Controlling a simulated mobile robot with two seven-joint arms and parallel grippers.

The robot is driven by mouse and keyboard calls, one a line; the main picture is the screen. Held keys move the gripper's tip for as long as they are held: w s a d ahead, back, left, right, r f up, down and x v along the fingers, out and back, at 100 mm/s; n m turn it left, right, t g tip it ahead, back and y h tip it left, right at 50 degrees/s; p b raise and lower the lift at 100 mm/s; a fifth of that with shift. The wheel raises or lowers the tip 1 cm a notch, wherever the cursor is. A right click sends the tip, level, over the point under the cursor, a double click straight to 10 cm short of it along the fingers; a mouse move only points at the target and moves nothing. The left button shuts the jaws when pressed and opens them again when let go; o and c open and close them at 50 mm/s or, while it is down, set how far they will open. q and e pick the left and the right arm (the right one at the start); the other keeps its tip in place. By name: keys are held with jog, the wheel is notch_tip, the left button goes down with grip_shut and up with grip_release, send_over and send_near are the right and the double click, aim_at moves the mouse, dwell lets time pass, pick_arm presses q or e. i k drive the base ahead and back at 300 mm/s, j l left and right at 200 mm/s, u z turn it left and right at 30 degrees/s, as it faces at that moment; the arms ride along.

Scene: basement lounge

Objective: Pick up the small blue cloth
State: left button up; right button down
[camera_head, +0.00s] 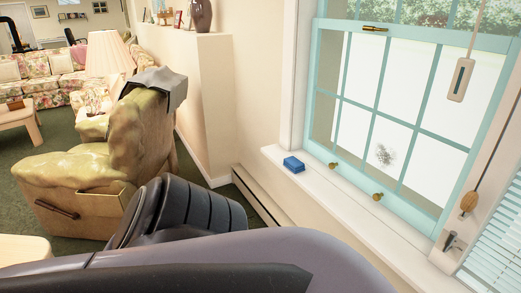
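A small blue folded item (294,164), which looks like the small blue cloth, lies on the white windowsill (340,206) below the teal-framed window. It sits near the left end of the sill, with nothing on top of it. Neither of my grippers shows in the head view. Whether they are open or shut cannot be seen.
A teal window (385,110) with brass knobs stands above the sill. A green-gold armchair (85,165) with a grey cloth (160,84) on its back is at left. A half wall (190,90) holds a vase (201,15). Large dark and purple-grey parts fill the foreground.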

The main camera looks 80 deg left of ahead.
aim_at(294, 164)
jog(key=u, duration=2.2)
